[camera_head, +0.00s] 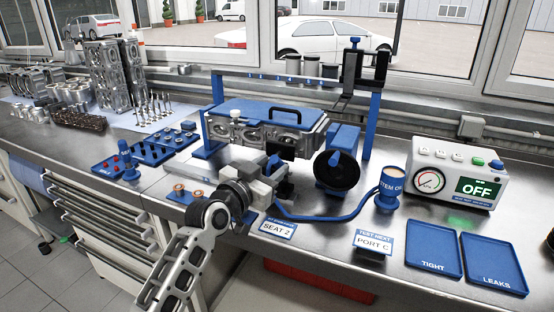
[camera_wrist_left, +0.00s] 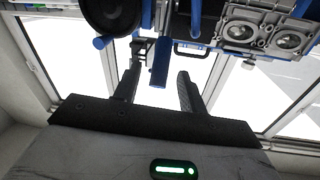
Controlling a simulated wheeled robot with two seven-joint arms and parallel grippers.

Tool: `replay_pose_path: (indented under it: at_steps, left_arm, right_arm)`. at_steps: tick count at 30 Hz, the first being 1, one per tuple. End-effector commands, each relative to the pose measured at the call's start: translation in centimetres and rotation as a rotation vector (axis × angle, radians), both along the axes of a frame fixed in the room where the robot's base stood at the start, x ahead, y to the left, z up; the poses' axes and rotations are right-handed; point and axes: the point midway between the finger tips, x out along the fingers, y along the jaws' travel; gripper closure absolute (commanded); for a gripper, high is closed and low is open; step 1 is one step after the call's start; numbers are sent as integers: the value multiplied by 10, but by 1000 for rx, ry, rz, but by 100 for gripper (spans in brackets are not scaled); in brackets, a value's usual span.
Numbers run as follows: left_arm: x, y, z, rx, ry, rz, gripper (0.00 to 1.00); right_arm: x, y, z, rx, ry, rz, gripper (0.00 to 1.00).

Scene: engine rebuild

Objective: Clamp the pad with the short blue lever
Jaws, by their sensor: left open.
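A short blue lever (camera_wrist_left: 160,62) points down between the fingers of my left gripper (camera_wrist_left: 157,88) in the left wrist view. The fingers stand apart on either side of it, with gaps showing. In the head view my left gripper (camera_head: 283,160) is in front of the metal engine part (camera_head: 245,132), and hides most of the lever area. A blue plate (camera_head: 240,106) with a black handle lies on top of the engine part; it may be the pad. My right gripper is not in view.
A black disc (camera_head: 345,174) with a blue handle is just right of my left gripper. A blue gantry (camera_head: 371,118) rises around the engine part. A pressure tester (camera_head: 456,178) reading OFF and two blue trays (camera_head: 433,250) stand at right. A blue hose curves across the bench.

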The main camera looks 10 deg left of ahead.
Motion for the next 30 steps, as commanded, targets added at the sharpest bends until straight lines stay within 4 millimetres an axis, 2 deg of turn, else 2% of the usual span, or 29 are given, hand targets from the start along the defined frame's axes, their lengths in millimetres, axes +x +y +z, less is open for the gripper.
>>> replay_pose_path:
  at_steps: [3,7,18,19,23,30]
  left_arm:
    - [15,-8,1,-1,1,-1,59]
    - [24,-12,1,0,0,0,59]
    - [28,-14,0,0,0,0,59]
    - [28,-14,0,0,0,0,64]
    - [28,-14,0,0,0,0,100]
    - [29,-15,0,0,2,-2,100]
  right_arm:
    - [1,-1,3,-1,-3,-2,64]
    - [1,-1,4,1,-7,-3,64]
    - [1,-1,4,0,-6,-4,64]
    - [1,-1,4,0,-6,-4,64]
    - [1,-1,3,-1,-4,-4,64]
    - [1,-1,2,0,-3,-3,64]
